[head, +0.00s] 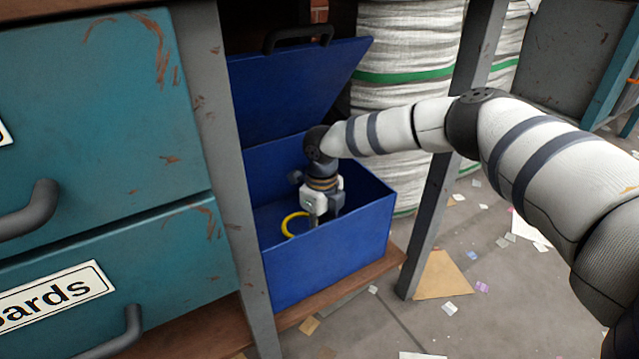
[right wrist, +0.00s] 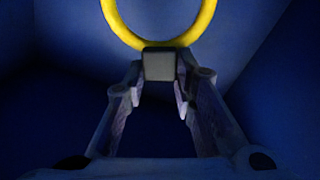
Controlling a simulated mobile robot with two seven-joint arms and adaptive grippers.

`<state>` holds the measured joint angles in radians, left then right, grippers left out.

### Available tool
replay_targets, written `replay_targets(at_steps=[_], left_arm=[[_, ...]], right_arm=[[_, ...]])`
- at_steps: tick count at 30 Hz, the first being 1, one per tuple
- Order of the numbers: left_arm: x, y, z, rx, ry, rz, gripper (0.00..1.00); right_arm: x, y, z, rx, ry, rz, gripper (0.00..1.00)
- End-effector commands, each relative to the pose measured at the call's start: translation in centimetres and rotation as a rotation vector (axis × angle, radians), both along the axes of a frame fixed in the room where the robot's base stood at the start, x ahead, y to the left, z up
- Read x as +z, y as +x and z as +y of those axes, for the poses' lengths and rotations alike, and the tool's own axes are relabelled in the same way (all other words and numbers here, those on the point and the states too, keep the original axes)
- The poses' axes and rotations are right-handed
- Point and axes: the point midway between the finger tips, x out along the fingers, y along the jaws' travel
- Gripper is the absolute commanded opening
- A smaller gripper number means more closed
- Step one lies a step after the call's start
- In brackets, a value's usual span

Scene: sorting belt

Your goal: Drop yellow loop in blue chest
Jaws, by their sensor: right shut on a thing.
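The yellow loop (head: 286,224) is inside the open blue chest (head: 335,262), next to my right gripper (head: 314,220). My right gripper reaches down into the chest from the right, below the rim, and is shut on the loop. In the right wrist view the loop (right wrist: 114,20) stands out past the fingertips (right wrist: 158,66), with a small grey block between them. Dark blue chest walls surround it there. Whether the loop touches the chest floor cannot be told. My left gripper is not in view.
The chest's blue lid (head: 285,92) stands raised, leaning back. A grey post (head: 222,150) and teal drawers (head: 95,120) are at the left. A second post (head: 440,200) and white sacks (head: 405,45) stand right of and behind the chest. Paper scraps litter the floor.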

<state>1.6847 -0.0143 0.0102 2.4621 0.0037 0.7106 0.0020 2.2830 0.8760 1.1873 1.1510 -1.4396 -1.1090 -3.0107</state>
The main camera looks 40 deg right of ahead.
Motion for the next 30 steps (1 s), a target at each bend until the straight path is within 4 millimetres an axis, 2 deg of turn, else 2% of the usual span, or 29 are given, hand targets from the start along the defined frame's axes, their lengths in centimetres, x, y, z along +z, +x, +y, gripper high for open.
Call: replay_targets(at_steps=[19, 20, 21, 22, 30], left_arm=[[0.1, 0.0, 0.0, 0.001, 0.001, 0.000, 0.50], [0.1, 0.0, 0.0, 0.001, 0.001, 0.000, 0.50], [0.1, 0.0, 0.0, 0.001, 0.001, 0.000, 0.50], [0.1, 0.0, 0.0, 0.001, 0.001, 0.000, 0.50], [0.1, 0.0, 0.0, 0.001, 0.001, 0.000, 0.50]], right_arm=[[-1.1, 0.0, 0.0, -0.003, -0.001, 0.000, 0.02], [-1.1, 0.0, 0.0, -0.003, -0.001, 0.000, 0.31], [-1.1, 0.0, 0.0, -0.003, -0.001, 0.000, 0.40], [-1.1, 0.0, 0.0, -0.002, -0.001, 0.000, 0.44], [-1.1, 0.0, 0.0, -0.002, -0.001, -0.001, 0.44]])
